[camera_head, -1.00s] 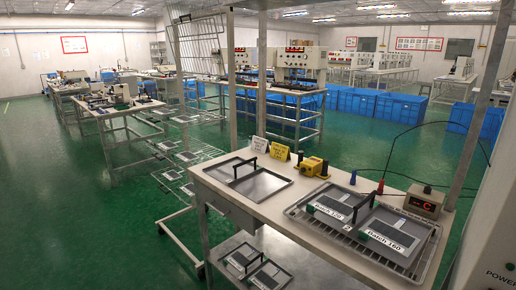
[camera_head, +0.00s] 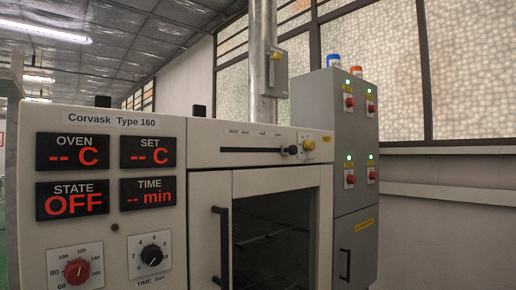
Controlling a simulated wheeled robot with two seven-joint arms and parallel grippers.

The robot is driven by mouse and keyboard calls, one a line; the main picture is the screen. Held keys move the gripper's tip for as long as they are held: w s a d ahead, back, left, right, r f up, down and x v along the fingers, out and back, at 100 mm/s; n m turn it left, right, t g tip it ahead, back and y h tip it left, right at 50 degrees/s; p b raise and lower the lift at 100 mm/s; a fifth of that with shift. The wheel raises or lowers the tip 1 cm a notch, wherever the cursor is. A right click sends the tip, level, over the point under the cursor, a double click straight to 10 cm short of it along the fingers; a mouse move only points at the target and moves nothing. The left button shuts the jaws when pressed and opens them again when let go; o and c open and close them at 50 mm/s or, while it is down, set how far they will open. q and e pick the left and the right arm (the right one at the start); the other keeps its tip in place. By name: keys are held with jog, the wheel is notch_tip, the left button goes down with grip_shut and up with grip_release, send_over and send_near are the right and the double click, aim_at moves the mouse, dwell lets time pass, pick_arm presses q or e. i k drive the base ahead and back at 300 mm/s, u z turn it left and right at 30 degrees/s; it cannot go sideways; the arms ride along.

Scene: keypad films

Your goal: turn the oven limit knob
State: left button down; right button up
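The oven (camera_head: 120,122), labelled "Corvask Type 160", fills the left and middle of the head view. A red knob (camera_head: 77,271) sits at the lower left of its panel, on a white dial with figures from 60 to 160. I see no word "limit" beside it, and its exact setting is too small to tell. A black knob (camera_head: 152,256) to its right has a dial marked "TIME min". The displays read OVEN "-- C", SET "-- C", STATE "OFF" (camera_head: 75,201) and TIME "-- min". Neither of my grippers is in view.
The oven door (camera_head: 211,235) has a vertical black handle (camera_head: 221,246) and a dark window. A vent slider (camera_head: 290,150) runs above it. A grey cabinet (camera_head: 347,130) with red switches and green lights stands at the right, before a wall and windows.

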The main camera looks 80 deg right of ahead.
aim_at(309, 146)
jog(key=z, duration=2.95)
jog(key=k, duration=0.4)
jog(key=u, duration=0.15)
jog(key=i, duration=0.95)
jog(key=z, duration=0.25)
